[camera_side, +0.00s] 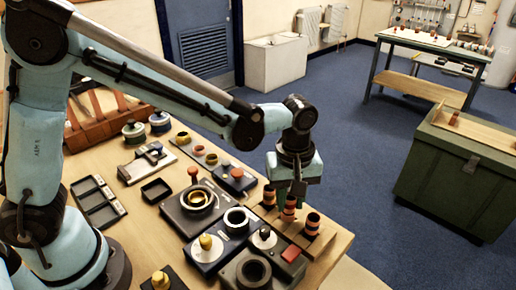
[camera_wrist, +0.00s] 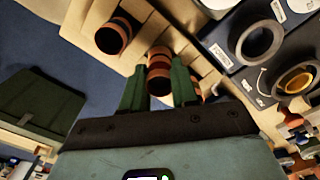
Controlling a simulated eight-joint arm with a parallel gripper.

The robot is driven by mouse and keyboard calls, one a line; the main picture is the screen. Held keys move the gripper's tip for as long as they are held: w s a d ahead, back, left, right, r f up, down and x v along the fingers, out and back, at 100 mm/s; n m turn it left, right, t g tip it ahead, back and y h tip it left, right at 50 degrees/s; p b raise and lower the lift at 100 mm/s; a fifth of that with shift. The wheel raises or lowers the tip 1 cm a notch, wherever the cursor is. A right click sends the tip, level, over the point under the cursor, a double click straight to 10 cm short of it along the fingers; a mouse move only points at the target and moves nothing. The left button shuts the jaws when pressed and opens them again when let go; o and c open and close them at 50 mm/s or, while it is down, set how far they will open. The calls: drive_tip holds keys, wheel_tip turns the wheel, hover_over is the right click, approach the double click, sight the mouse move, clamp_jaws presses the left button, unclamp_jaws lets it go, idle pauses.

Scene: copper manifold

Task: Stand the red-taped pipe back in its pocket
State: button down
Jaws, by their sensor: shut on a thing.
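My gripper (camera_side: 291,184) points down over a pale wooden rack (camera_side: 270,216) near the right edge of the bench. In the wrist view its two green fingers (camera_wrist: 158,78) are shut on a copper pipe with a red band, the red-taped pipe (camera_wrist: 159,62). That pipe shows upright in the side view (camera_side: 289,207), in the middle of a row. Another copper pipe (camera_side: 312,224) stands in front of it, and one (camera_side: 269,195) stands behind it. The held pipe's lower end is hard to see, so I cannot tell whether it sits in its pocket.
Shallow black trays (camera_side: 98,200) lie farther left. A green chest (camera_side: 452,180) stands across the floor, beyond the bench edge.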

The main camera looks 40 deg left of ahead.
drive_tip(key=shift+f, duration=0.9)
drive_tip(key=shift+c, duration=2)
unclamp_jaws()
drive_tip(key=shift+r, duration=4)
drive_tip(key=s+a+r+m+t, duration=0.1)
drive_tip(key=s+a+m+t, duration=0.2)
drive_tip(key=a, duration=0.5)
drive_tip(key=s+a+r+m+t, duration=0.1)
drive_tip(key=s+a+m+t, duration=0.3)
drive_tip(key=a+m, duration=0.3)
drive_tip(key=shift+s+a+r, duration=0.3)
drive_tip(key=shift+s+a, duration=0.4)
drive_tip(key=shift+a, duration=0.35)
